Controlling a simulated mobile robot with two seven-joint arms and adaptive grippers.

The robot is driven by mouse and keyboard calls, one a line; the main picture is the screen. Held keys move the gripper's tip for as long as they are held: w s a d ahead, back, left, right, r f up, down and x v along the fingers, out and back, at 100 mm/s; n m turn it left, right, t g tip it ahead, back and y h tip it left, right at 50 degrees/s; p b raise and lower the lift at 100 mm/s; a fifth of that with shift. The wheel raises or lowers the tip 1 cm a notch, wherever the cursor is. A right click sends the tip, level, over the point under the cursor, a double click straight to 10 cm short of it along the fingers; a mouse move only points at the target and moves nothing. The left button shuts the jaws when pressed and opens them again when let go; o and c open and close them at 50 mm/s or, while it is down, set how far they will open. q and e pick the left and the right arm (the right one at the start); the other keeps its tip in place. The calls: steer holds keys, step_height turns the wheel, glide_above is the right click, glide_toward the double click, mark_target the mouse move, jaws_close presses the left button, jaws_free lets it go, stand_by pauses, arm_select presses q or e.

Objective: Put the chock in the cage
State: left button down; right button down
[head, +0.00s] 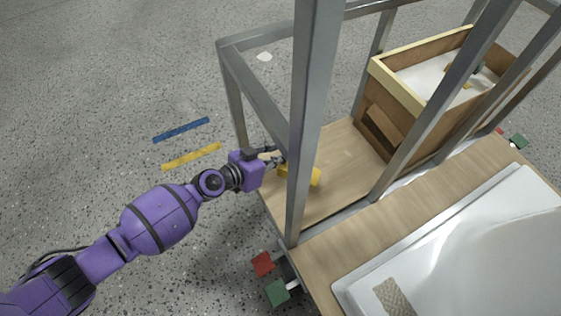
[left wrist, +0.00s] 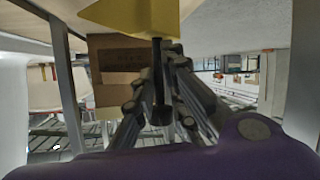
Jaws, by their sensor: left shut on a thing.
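The yellow chock (head: 315,176) is at the left end of the wooden deck, partly hidden behind a grey metal post in the head view. It also shows as a yellow wedge at the top of the left wrist view (left wrist: 125,14). The cage (head: 299,120) is a grey metal frame of upright posts and rails. My left gripper (head: 274,157) reaches in from the left between the posts and is shut on the chock. The post hides part of the grip, and I cannot tell whether the chock touches the deck. My right gripper is not in view.
A wooden box (head: 398,88) with a pale yellow rim and white contents stands at the deck's far end. Bare deck (head: 335,155) lies between chock and box. A pale, shiny shell (head: 470,255) lies at lower right. Blue (head: 181,129) and yellow (head: 191,156) strips mark the floor.

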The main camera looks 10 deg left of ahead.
mark_target(282, 169)
arm_select(q)
steer(key=f, duration=0.1)
steer(key=f+b, duration=0.2)
steer(key=shift+w+f, duration=0.35)
steer(key=shift+f, duration=0.05)
steer(key=shift+r, duration=0.1)
steer(key=shift+f+b, duration=0.2)
steer(key=shift+b, duration=0.15)
steer(key=c, duration=1.8)
jaws_free()
steer(key=shift+o, duration=0.2)
steer(key=shift+r, duration=0.1)
